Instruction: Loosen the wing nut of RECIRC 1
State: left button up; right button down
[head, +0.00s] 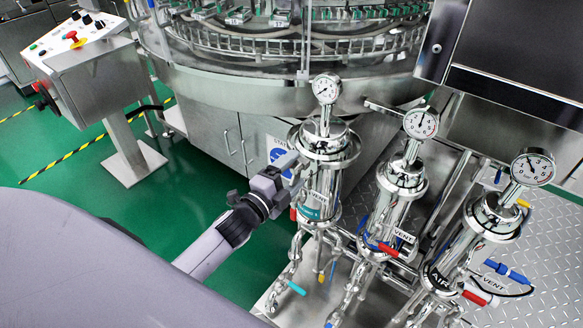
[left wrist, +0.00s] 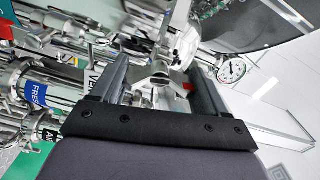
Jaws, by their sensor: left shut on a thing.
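The leftmost steel filter housing (head: 323,182) stands upright with a gauge (head: 326,88) on top and a clamp ring around its upper part. Its label is too small to read surely. My left gripper (head: 291,163) reaches in from the left at the clamp height, against this housing's left side. In the left wrist view, my left gripper's fingers (left wrist: 160,82) are on both sides of a shiny metal wing nut (left wrist: 153,76) and shut on it. In the head view the wing nut is hidden by the fingers. My right gripper is in neither view.
Two similar housings, the middle one (head: 397,190) and the right one (head: 482,232), stand close by on the right with valves and hoses. The round washer (head: 245,95) is behind. A control box (head: 95,75) stands at the left. Green floor (head: 130,195) is free at left.

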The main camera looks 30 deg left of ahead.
pick_arm(q)
jog(key=n+p, duration=0.1)
jog(key=n, duration=0.2)
jog(key=shift+r+n+p, duration=0.1)
jog(key=shift+n+p, duration=0.3)
jog(key=n+p, duration=0.1)
jog(key=n, duration=0.2)
jog(key=shift+n+p, duration=0.3)
jog(key=shift+p, duration=0.05)
jog(key=shift+n+p, duration=0.5)
jog(key=shift+n, duration=0.7)
jog(key=shift+n+p, duration=0.3)
jog(key=shift+n, duration=1.2)
jog(key=o, duration=1.1)
jog(key=shift+c, duration=0.2)
